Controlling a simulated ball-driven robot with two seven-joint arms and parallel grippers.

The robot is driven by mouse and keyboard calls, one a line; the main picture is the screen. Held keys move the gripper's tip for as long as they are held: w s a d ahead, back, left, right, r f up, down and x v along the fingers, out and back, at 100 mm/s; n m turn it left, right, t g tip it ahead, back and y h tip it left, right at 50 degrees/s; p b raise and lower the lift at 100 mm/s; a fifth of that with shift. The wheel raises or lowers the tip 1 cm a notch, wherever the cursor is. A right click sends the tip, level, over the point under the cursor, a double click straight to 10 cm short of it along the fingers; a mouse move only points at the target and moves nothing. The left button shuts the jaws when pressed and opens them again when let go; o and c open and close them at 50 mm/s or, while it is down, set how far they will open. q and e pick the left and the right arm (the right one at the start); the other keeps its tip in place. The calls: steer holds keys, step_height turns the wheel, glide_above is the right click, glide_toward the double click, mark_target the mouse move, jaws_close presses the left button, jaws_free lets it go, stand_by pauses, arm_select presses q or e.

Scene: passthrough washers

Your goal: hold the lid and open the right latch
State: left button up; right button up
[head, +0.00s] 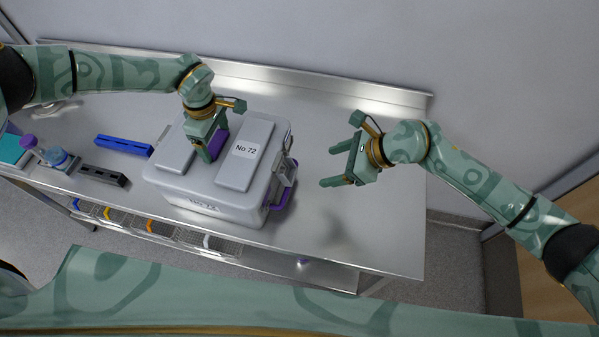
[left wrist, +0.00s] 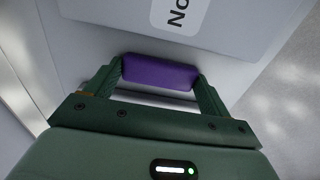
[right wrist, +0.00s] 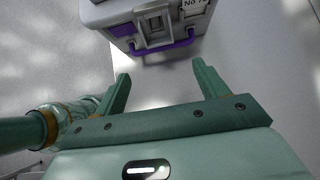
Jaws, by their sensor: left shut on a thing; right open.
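A grey box (head: 205,195) with a lid (head: 262,135) labelled "No 72" stands on the metal table. My left gripper (head: 213,154) is over the middle of the lid, shut on the purple lid handle (left wrist: 160,73). The right latch (head: 284,172) is on the box's right side, beside a purple side handle (head: 282,198). The latch (right wrist: 155,24) and the purple handle (right wrist: 168,48) also show in the right wrist view. My right gripper (head: 330,166) is open and empty, to the right of the latch and apart from it, its fingers pointing at that side.
The metal table (head: 360,225) is clear right of the box. Left of the box are a blue rack (head: 123,145), a dark rack (head: 103,175) and bottles (head: 58,157). Wire baskets (head: 165,229) hang below the front edge. A raised metal edge (head: 300,80) runs along the back wall.

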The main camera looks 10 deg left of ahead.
mark_target(294, 176)
steer(key=x, duration=1.1)
steer(key=shift+w+a+f, duration=0.1)
steer(key=shift+a+f, duration=0.1)
steer(key=shift+f, duration=0.1)
steer(key=c, duration=1.4)
steer(key=shift+d+r+h, duration=0.2)
steer(key=shift+r+h, duration=0.65)
steer(key=shift+h, duration=0.45)
steer(key=shift+r+g+h, duration=0.2)
steer(key=shift+r+h, duration=0.45)
steer(key=shift+h, duration=0.7)
steer(key=shift+r+g+h, duration=0.2)
steer(key=shift+r+h, duration=0.45)
steer(key=shift+h, duration=0.65)
steer(key=shift+r+g+h, duration=0.2)
steer(key=shift+r+h, duration=0.45)
steer(key=shift+h, duration=0.7)
steer(key=shift+r, duration=0.1)
steer(key=o, duration=1.4)
